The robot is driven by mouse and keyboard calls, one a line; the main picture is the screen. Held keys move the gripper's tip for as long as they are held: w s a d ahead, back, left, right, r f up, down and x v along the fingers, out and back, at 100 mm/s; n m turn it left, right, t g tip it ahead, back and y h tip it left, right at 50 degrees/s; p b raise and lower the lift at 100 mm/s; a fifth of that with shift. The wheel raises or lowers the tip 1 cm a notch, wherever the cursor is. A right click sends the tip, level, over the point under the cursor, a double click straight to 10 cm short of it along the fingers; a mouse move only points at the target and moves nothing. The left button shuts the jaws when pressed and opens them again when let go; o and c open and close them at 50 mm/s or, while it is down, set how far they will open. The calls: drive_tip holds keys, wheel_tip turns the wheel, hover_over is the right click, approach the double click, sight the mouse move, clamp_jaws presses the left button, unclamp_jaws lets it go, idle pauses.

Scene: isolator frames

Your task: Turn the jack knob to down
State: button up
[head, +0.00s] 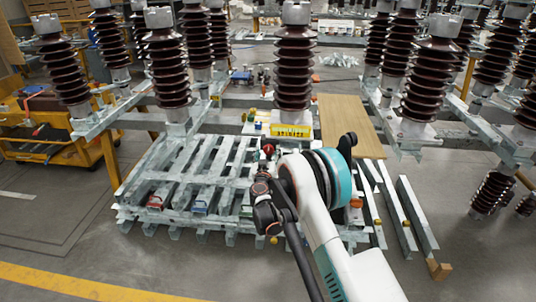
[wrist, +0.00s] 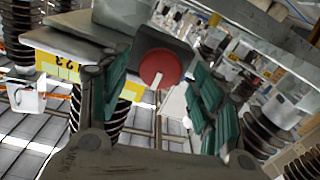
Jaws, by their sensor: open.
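The jack knob is a round red disc (wrist: 162,68) on a dark grey housing (wrist: 148,40) in the wrist view. A short white mark on its face points toward the bottom of that picture. My gripper (wrist: 160,66) is open, with one teal-padded finger on each side of the knob. Gaps show between the pads and the knob, so I see no contact. In the head view a small red spot (head: 268,149), likely the knob, shows just beyond my arm's end, below the yellow sign. My fingers are hard to make out there.
A yellow sign (head: 291,130) sits just behind the work spot. Brown ribbed insulators (head: 295,70) stand on grey steel frames around it. A slatted metal pallet (head: 190,175) lies to the left, and loose beams (head: 395,215) lie to the right. The front floor is open.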

drive_tip(key=s, duration=1.1)
drive_tip(key=shift+s+a, duration=0.2)
